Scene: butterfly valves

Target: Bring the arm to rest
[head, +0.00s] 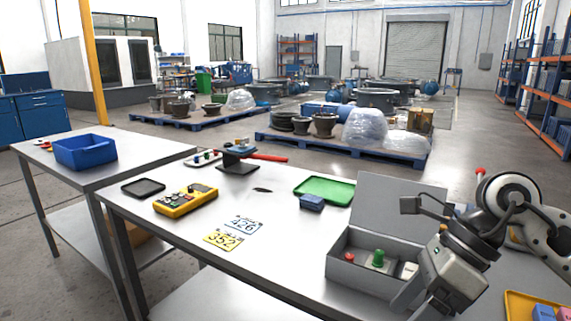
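My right arm comes in from the right edge. Its gripper (408,294) hangs low at the right of the table, over or in front of the open grey box (345,272). The fingertips are dark and partly overlap the box, so I cannot tell how far apart they are or whether they touch it. The box has its lid raised and holds a red button (349,257) and a green knob (378,258). A butterfly valve with a red lever (268,157) stands on a dark stand at the far side of the table. My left gripper is not in view.
The metal table (285,235) carries a yellow controller (186,200), number cards (224,239), a black tray (143,187), a green tray (323,190) and a blue block (312,202). A yellow tray (515,306) sits at bottom right. A blue bin (86,152) stands on the left table.

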